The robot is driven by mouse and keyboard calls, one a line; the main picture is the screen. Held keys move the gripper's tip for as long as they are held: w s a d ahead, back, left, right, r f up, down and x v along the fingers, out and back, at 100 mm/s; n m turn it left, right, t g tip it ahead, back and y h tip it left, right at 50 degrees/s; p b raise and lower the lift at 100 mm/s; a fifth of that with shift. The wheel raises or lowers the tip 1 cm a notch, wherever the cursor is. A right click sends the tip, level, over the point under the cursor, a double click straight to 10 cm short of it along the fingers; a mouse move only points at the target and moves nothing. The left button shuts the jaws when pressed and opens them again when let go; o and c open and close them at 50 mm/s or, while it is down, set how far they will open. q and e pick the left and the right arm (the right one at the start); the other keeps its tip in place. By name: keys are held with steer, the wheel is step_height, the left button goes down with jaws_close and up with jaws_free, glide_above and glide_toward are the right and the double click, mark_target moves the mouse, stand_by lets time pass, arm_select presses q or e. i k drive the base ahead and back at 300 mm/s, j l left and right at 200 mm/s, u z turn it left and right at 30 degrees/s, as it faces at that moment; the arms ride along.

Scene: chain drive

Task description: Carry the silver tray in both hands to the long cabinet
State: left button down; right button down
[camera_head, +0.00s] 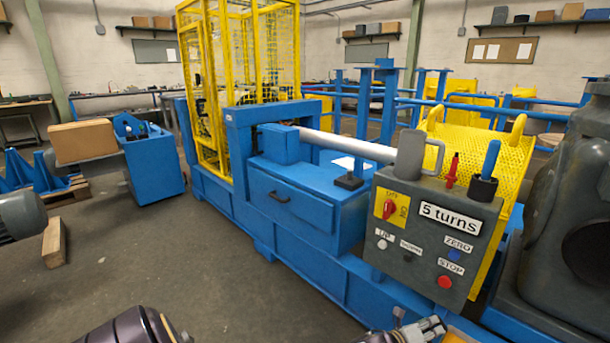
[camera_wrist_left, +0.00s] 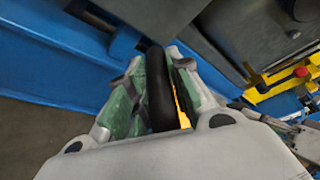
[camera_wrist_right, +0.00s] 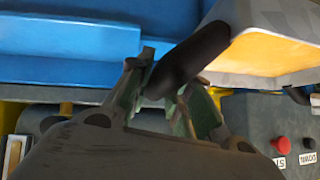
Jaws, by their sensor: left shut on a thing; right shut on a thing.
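The silver tray (camera_wrist_right: 218,14) shows in part at the upper right of the right wrist view, with a pale rim and an orange-lit inner face. My right gripper (camera_wrist_right: 168,88) is shut on its thick black handle (camera_wrist_right: 196,52). In the left wrist view, my left gripper (camera_wrist_left: 157,100), with green pads, is shut on a black handle (camera_wrist_left: 157,75); the tray itself is mostly hidden there. In the head view, my left gripper (camera_head: 430,328) shows at the bottom edge, and my right gripper is out of view. I cannot pick out the long cabinet with certainty.
A blue machine (camera_head: 290,195) with a yellow mesh cage (camera_head: 275,50) stands ahead. A grey control box (camera_head: 440,235) marked "5 turns" is close at right. A blue cart (camera_head: 155,165) and a wood block (camera_head: 54,243) are at left. Grey floor (camera_head: 160,250) is clear between.

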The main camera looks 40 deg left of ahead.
mark_target(314, 175)
steer(key=j, duration=1.5)
steer(key=k+j, duration=0.1)
steer(key=j, duration=1.35)
